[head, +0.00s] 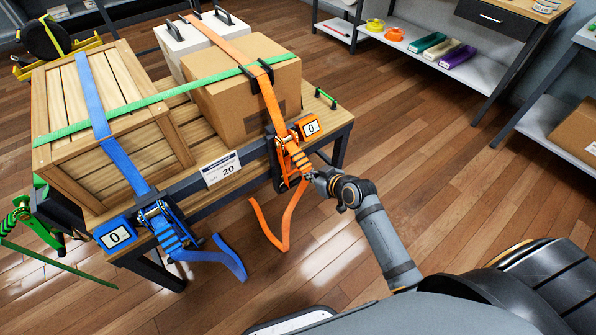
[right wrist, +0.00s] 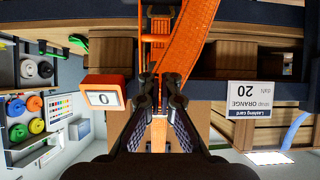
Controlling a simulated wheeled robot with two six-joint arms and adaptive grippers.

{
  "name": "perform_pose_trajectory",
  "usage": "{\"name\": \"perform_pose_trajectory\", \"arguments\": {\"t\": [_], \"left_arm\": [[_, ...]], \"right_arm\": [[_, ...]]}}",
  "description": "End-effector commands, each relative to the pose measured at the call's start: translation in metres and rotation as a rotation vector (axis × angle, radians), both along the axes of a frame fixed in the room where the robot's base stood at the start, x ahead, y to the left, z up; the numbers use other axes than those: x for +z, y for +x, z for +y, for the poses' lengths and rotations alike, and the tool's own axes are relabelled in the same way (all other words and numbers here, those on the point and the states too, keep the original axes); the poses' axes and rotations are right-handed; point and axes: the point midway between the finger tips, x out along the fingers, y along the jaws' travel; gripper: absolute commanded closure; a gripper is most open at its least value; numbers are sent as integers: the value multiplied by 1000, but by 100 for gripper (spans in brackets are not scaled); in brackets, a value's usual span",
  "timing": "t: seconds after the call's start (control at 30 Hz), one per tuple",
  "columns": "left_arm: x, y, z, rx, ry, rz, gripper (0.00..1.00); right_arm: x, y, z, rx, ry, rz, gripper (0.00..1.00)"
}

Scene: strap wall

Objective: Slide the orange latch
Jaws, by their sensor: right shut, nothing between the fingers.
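The orange ratchet (head: 294,156) with its latch hangs on the front rail of the table, at the lower end of the orange strap (head: 237,52). An orange display box (head: 310,127) reading 0 sits beside it. My right gripper (head: 316,178) is at the ratchet's lower right side, shut and empty. In the right wrist view, its fingertips (right wrist: 160,78) are close together in front of orange ratchet parts (right wrist: 158,38). The fingers partly cover the latch area, and I cannot tell whether they touch it. My left gripper is out of view.
A blue ratchet (head: 160,225) hangs on the same rail to the left, and a green one (head: 28,218) at the table's left end. A card (head: 220,168) reading 20 is between orange and blue. A crate (head: 75,105) and a carton (head: 235,95) stand on the table.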

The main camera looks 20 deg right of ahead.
Motion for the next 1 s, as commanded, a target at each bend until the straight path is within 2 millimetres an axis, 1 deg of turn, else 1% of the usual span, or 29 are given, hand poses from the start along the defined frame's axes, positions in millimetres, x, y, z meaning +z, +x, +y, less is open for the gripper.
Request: {"name": "perform_pose_trajectory", "arguments": {"t": [0.03, 0.2, 0.3, 0.4, 0.6, 0.8, 0.9, 1.0], "left_arm": [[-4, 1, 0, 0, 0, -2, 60], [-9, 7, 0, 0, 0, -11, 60], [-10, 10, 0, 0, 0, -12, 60], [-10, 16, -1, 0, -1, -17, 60], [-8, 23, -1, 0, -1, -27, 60], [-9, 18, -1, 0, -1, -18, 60], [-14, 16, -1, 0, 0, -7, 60], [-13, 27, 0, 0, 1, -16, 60]], "right_arm": [[-7, 9, 4, -2, 4, -1, 100], [-25, 33, 13, -1, 1, -1, 100], [-32, 43, 15, -1, 0, 0, 100], [-36, 49, 18, -1, -1, 0, 100], [-37, 51, 19, 0, -1, 0, 100], [-38, 51, 18, -1, -1, 1, 100], [-49, 50, 18, -1, -2, 3, 100], [-57, 49, 18, -1, -1, 1, 100]]}}
